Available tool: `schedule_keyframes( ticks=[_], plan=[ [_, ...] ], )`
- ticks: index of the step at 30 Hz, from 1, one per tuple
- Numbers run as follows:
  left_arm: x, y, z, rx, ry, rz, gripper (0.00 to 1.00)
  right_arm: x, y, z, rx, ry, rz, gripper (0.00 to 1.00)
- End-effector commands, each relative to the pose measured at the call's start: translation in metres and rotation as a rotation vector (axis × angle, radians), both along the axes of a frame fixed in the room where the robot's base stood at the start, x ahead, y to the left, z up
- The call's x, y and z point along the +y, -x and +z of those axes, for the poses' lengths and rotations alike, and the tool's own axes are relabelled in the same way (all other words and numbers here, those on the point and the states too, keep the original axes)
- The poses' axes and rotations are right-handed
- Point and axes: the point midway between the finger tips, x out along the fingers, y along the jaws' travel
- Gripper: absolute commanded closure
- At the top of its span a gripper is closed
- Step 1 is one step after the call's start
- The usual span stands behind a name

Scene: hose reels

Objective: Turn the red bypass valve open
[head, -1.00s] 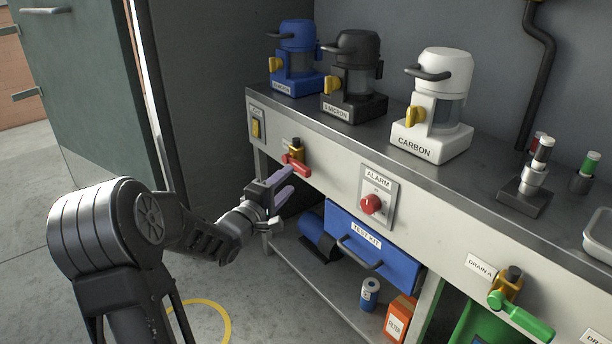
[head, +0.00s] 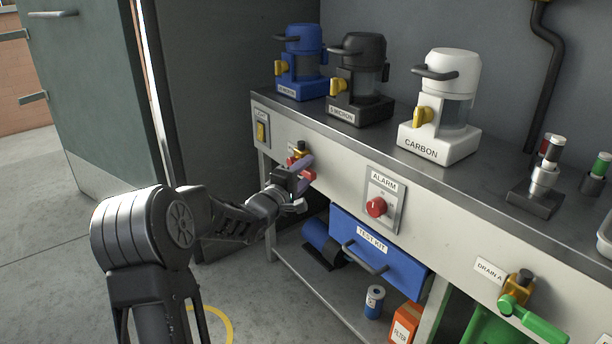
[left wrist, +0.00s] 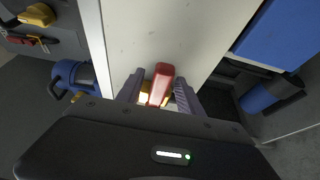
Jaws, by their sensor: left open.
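The red bypass valve handle (left wrist: 160,84) sits on a brass body (head: 299,148) on the bench's front panel, left of the alarm plate. In the left wrist view the handle lies between the two fingers of my left gripper (left wrist: 160,92), with a finger on each side. The gripper is open; I cannot tell whether either finger touches the handle. In the head view my left gripper (head: 302,172) is at the valve and covers most of the handle. My right gripper is not in view.
A red alarm knob (head: 376,207) is on the panel to the right. Blue, black and white canisters (head: 440,105) stand on the bench top. A blue test kit drawer (head: 375,250) is below. A green drain valve (head: 530,318) is farther right. Open floor lies left.

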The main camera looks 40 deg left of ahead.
Motion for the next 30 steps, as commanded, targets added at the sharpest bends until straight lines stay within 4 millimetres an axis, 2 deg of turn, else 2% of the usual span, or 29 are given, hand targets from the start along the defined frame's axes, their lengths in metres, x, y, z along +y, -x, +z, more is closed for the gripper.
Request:
schedule_keyframes(
  ticks=[7,23,30],
  plan=[
    [-0.0001,-0.0004,0.0002,0.001,0.001,0.000,0.57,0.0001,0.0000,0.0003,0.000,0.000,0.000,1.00],
    [0.0000,-0.0002,0.0000,0.001,0.000,0.000,1.00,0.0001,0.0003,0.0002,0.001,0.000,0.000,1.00],
    [0.0000,-0.0001,-0.0002,0.001,0.001,0.000,1.00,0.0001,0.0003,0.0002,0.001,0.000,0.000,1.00]
  ],
)
